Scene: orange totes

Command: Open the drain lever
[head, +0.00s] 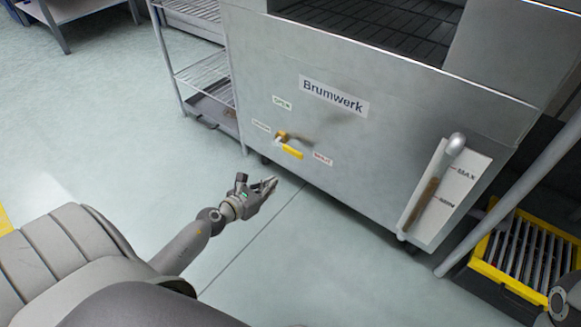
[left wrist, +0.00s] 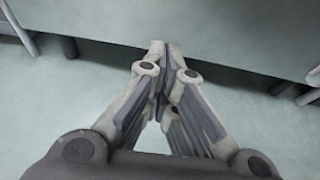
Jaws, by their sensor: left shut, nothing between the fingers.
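The drain lever (head: 291,152) has a yellow handle on a brass valve, low on the front of the grey metal Brumwerk tank (head: 390,150). The handle slants down to the right, between several small labels; one above reads OPEN (head: 282,102) and a red-lettered one (head: 323,159) is to its right. My left gripper (head: 272,183) is below and left of the lever, apart from it, over the floor. In the left wrist view its fingers (left wrist: 163,50) are shut and empty, pointing at the tank's lower edge. The lever does not show there. My right gripper does not show.
A wire shelf rack (head: 200,75) stands left of the tank. A level gauge (head: 445,195) with a MAX mark is at the tank's right front. The floor (head: 130,130) at left is clear.

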